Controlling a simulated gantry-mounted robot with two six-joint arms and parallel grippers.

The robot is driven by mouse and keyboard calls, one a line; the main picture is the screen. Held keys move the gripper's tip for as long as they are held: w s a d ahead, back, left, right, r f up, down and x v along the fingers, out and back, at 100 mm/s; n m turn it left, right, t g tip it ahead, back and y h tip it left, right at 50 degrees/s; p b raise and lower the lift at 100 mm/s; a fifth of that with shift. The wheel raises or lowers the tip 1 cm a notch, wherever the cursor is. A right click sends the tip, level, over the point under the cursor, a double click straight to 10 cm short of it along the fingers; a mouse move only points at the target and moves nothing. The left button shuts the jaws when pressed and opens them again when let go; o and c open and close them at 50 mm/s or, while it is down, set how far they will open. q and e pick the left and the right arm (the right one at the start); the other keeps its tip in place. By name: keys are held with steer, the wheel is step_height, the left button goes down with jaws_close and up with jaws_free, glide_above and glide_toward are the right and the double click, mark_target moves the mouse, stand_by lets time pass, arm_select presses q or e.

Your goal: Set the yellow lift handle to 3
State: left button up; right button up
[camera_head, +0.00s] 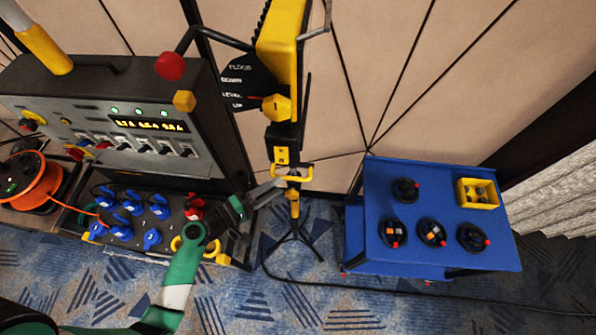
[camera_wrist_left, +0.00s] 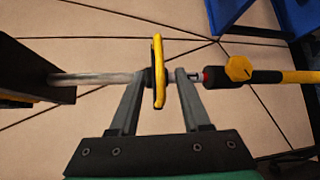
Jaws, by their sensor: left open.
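The yellow lift handle (camera_head: 294,172) is a loop on the upright stand in the middle of the head view. In the left wrist view the handle (camera_wrist_left: 158,72) shows edge-on, across a grey rod. My left gripper (camera_head: 279,183) reaches in from the left at the height of the handle. In the left wrist view its two open fingers (camera_wrist_left: 161,76) stand on either side of the handle, with gaps visible; I cannot tell whether either touches it. No numbers beside the handle are readable. My right gripper is not in view.
A control console (camera_head: 130,125) with switches and a display stands at the left, above a panel of blue plugs (camera_head: 131,207). A blue table (camera_head: 430,262) with black sockets is at the right. The stand's tripod (camera_head: 295,240) and a black cable (camera_head: 370,295) are on the carpet.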

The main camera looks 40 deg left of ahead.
mark_target(294, 177)
arm_select(q)
steer(key=w+d+f, duration=0.1)
steer(key=w, duration=0.8)
steer(key=shift+w+f, duration=0.15)
steer(key=shift+d, duration=0.1)
steer(key=shift+f, duration=0.1)
jaws_close()
